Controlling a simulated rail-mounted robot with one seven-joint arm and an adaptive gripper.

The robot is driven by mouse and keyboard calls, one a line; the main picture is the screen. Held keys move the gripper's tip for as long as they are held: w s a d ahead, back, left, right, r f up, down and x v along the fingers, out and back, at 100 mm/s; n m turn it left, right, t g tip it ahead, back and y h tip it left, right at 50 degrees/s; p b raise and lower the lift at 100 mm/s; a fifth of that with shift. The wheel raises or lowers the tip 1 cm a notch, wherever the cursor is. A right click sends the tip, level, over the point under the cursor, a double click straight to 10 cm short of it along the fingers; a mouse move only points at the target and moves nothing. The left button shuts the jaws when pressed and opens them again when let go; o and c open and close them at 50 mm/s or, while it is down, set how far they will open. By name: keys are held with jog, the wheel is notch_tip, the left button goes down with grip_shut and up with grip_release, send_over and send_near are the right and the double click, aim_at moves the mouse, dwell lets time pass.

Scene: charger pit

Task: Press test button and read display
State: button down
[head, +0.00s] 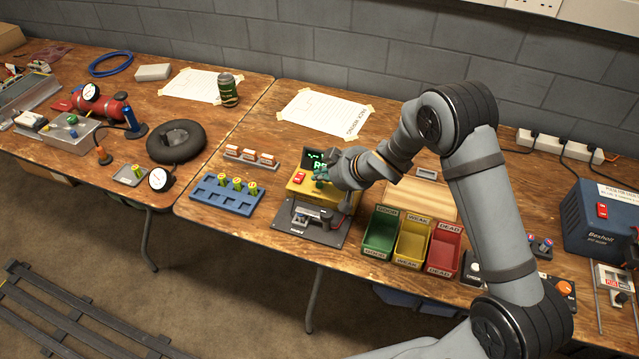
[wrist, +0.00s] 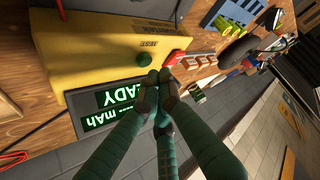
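The yellow tester (head: 297,188) stands on the right-hand bench with a dark display (head: 315,158) at its back. In the wrist view, the yellow tester body (wrist: 90,52) carries a round green button (wrist: 144,60) beside the word TEST.
A red switch (wrist: 175,57) sits near my fingertips. A blue rack (head: 222,197) with several batteries stands left of the tester. Green (head: 379,236), yellow (head: 412,243) and red (head: 443,250) bins stand right. A black cradle (head: 312,224) lies in front.

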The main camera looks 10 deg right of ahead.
aim_at(321, 186)
jog(key=shift+f, duration=0.1)
jog(key=shift+f+b, duration=0.35)
jog(key=shift+b, duration=0.15)
jog(key=shift+f+b, duration=0.4)
jog(key=shift+b, duration=0.05)
dwell(0.7)
jog(key=shift+r, duration=0.1)
jog(key=shift+r+p, duration=0.6)
jog(key=shift+r, duration=0.1)
jog(key=shift+r+p, duration=2.05)
jog(key=shift+r, duration=0.5)
jog(key=shift+f, duration=0.1)
